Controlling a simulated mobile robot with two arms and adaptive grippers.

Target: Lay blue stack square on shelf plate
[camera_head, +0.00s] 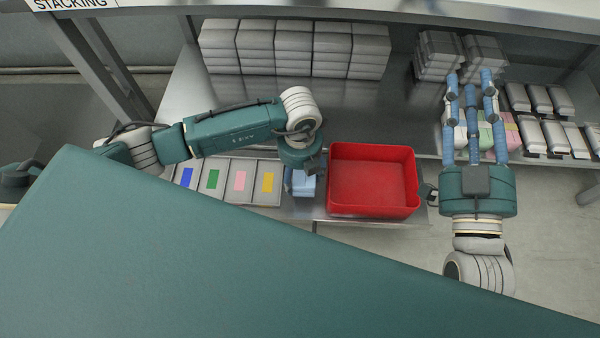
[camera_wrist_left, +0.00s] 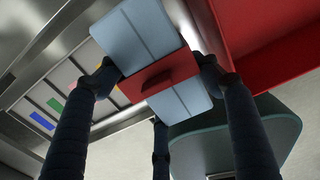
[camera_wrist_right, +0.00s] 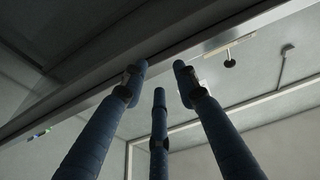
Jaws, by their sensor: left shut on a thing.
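A light blue stack (camera_head: 303,184) with a red band (camera_wrist_left: 157,75) around its middle is held in my left gripper (camera_head: 303,166). In the left wrist view the stack (camera_wrist_left: 135,32) sits between the dark fingers, tilted in the picture. It hangs between the red bin and the row of shelf plates (camera_head: 227,168), which bear blue, green, pink and yellow marks. The blue mark (camera_head: 187,178) is at the far left. I cannot tell whether the stack touches the surface below. My right gripper (camera_head: 470,88) is open and empty at the right, fingers apart.
The red bin (camera_head: 374,207) stands close to the right of the blue stack. Grey stacks (camera_head: 293,48) line the back of the metal table. Pastel packs (camera_head: 485,137) and grey packs (camera_head: 540,98) lie around the right gripper. Bare metal (camera_head: 350,112) lies behind the bin.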

